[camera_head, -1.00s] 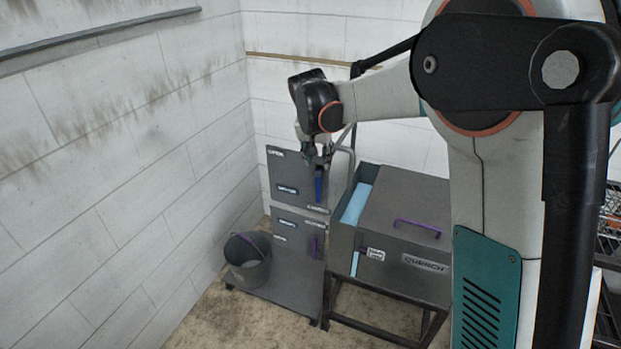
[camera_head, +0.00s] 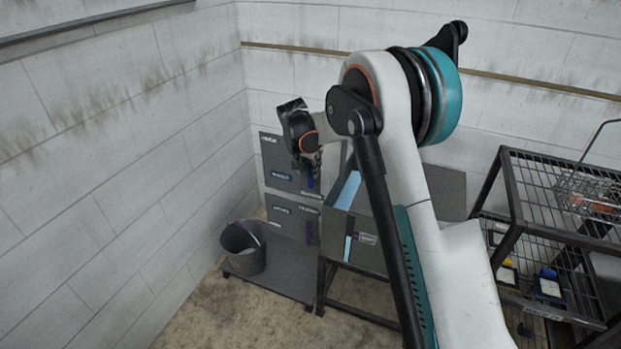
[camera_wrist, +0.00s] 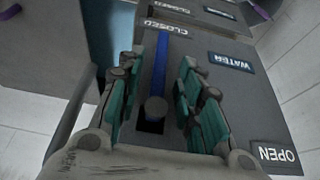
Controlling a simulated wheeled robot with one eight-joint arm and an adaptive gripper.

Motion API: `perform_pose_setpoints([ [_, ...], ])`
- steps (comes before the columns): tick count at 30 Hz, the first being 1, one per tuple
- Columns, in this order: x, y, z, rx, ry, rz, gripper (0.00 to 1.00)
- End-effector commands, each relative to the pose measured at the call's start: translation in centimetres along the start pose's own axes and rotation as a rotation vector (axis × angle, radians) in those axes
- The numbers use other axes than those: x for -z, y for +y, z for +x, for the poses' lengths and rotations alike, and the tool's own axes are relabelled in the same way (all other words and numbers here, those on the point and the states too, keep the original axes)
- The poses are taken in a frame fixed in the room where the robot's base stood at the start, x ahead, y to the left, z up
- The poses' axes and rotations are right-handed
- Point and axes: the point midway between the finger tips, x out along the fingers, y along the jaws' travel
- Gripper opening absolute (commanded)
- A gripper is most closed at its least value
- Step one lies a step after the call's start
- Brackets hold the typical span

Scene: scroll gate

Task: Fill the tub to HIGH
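The tub is the grey quench tank (camera_head: 337,224), with light blue water (camera_head: 348,190) in its open left part. A light blue strip (camera_head: 347,248) runs down its front; the label beside it is too small to read. Left of it stands a grey panel (camera_head: 283,163) with a blue lever (camera_wrist: 162,65). In the wrist view the panel carries the words WATER, CLOSED and OPEN, and the lever points toward CLOSED. My gripper (camera_wrist: 160,78) is open, its fingers on either side of the lever with gaps showing. In the head view my gripper (camera_head: 307,165) partly hides the lever.
A lower panel (camera_head: 288,216) with a purple handle stands under the lever panel. A dark bucket (camera_head: 243,250) stands on a low platform in front of the left wall. A wire rack (camera_head: 560,195) with small items stands at the right. The front floor is clear.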

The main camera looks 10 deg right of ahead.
Motion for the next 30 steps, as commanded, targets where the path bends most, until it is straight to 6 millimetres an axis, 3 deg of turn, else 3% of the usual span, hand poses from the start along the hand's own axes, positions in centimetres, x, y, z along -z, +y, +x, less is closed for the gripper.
perform_pose_setpoints([
  [3,-0.1,0.0,2.3,0.0,0.0,0.0,0.33],
  [9,0.0,0.0,4.3,0.0,0.0,-0.001,0.33],
  [21,0.0,0.0,4.9,0.0,0.0,-0.001,0.33],
  [26,0.0,0.0,4.9,0.0,0.0,-0.001,0.0],
  [30,0.0,0.0,4.9,0.0,0.0,-0.001,0.0],
])
